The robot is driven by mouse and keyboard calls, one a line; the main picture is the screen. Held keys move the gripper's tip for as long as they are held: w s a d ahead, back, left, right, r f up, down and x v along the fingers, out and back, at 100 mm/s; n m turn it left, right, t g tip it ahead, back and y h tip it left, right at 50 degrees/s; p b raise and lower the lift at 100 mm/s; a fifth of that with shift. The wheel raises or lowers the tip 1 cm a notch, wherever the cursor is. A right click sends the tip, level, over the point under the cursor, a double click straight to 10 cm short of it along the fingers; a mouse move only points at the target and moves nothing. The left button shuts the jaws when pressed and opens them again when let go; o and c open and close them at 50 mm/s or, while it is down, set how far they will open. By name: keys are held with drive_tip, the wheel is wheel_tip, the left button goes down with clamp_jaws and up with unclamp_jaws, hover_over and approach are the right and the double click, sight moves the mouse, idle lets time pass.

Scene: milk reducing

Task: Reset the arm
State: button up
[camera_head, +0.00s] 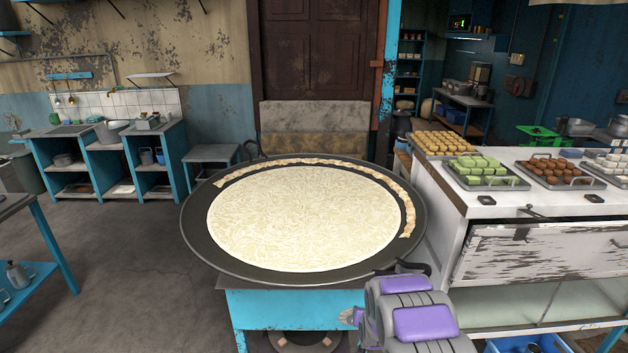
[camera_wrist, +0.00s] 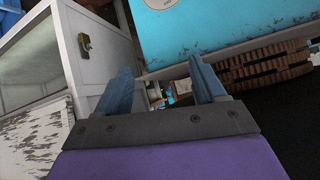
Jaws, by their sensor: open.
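My gripper (camera_wrist: 162,78) shows in the wrist view with its two blue-grey fingers apart and nothing between them. In the head view my purple and grey arm is low at the bottom, right of centre, in front of the pan's near right edge. A wide dark pan (camera_head: 197,226) holds a pale, creamy milk layer (camera_head: 310,217). A strip of wrinkled, folded skin (camera_head: 408,208) lies along the pan's far and right rim. The pan rests on a blue stand (camera_head: 285,308), and my gripper is apart from the milk.
A white counter (camera_head: 480,190) stands close on the right, with trays of green (camera_head: 480,165) and brown sweets (camera_head: 555,171). A blue table (camera_head: 45,240) is at the left. Blue shelving (camera_head: 125,155) lines the back wall. The floor (camera_head: 130,270) left of the pan is clear.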

drive_tip(key=s+r+n+g, duration=0.1)
drive_tip(key=s+r+g, duration=0.4)
drive_tip(key=s+r, duration=1.3)
drive_tip(key=s+a+r+g, duration=0.1)
drive_tip(key=s+r+g, duration=0.1)
drive_tip(key=s, duration=1)
drive_tip(key=s+a+r+n+g, duration=0.1)
drive_tip(key=s+r, duration=0.4)
drive_tip(key=s, duration=0.7)
drive_tip(key=s+a+r+g, duration=0.1)
drive_tip(key=s+r+g, duration=0.3)
drive_tip(key=s, duration=0.8)
drive_tip(key=shift+s+n+y, duration=0.15)
drive_tip(key=shift+n+y, duration=0.25)
